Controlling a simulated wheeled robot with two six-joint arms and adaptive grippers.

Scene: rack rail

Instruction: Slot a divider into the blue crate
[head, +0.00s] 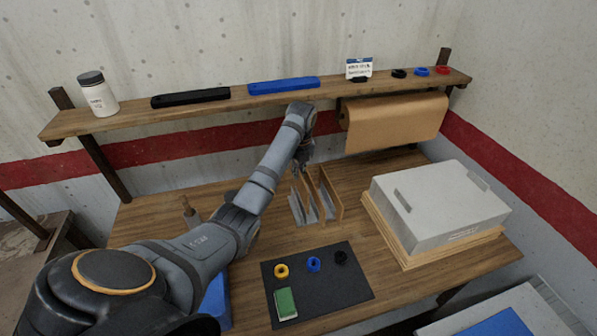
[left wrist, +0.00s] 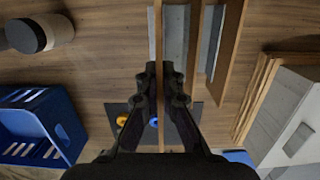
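My left gripper (head: 302,172) is over the left divider (head: 312,200). In the left wrist view the fingers (left wrist: 160,72) are closed in on both faces of this divider (left wrist: 158,20), which runs between them. The blue crate (left wrist: 45,125) is at the left in the left wrist view. In the head view my arm hides most of it, and only part of the crate (head: 217,300) shows. My right gripper is not in view.
A dark mat (head: 345,292) with coloured rings and a green block (head: 286,303) lies in front. A grey lidded box (head: 440,205) stands on the right. A shelf (head: 225,103) and paper roll (head: 395,120) are behind my arm.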

